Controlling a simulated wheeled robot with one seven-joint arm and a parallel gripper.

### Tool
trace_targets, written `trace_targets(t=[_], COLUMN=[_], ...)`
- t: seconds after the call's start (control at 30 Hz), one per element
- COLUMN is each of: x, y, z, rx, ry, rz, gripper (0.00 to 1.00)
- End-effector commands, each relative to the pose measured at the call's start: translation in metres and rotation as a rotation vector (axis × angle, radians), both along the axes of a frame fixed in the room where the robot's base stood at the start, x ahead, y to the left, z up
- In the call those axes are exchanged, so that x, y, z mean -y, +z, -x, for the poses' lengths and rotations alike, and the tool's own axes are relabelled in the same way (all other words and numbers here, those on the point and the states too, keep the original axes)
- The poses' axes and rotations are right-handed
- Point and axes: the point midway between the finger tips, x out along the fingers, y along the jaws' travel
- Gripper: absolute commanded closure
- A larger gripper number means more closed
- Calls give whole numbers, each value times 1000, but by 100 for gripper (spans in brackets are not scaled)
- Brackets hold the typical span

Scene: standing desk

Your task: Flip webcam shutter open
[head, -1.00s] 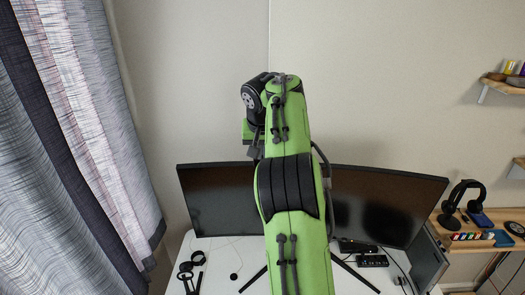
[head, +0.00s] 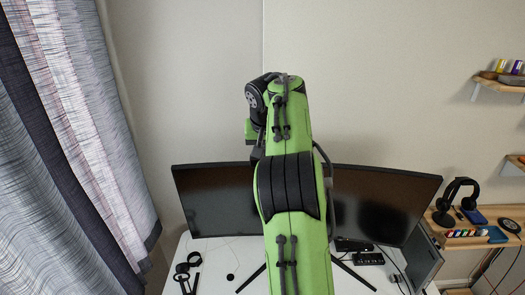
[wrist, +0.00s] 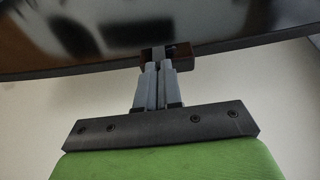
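In the wrist view a small dark, brownish box, which looks like the webcam (wrist: 181,50), sits on the edge of the monitor (wrist: 90,30). A small grey piece shows at its middle, perhaps the shutter; I cannot tell its position. My gripper (wrist: 158,66) has its two grey fingers close together, with only a thin line between them. The fingertips are at the webcam, overlapping its lower edge in the picture; I cannot tell whether they touch it. In the head view my green arm hides the webcam and the gripper fingers.
The wide curved monitor (head: 385,205) stands on the white desk (head: 210,255). Headphones (head: 455,200) stand on a wooden shelf at the right. A curtain (head: 70,120) hangs at the left. A black hub (head: 368,259) and cables lie on the desk.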

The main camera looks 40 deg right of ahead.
Motion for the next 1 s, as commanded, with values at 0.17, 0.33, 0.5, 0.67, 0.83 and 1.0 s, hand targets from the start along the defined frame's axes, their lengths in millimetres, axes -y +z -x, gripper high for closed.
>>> trace_targets(t=[0.17, 0.33, 0.5, 0.67, 0.83, 1.0], x=[0, 0, -2, -9, -20, -31], y=[0, 0, 7, 44, 84, 124], z=[0, 0, 2, 13, 26, 40], rx=[-1, 0, 1, 5, 6, 7], ry=[-1, -1, 0, -1, 0, 0], rz=[-1, 0, 1, 0, 3, 0], gripper=[68, 68, 68, 68, 68, 68])
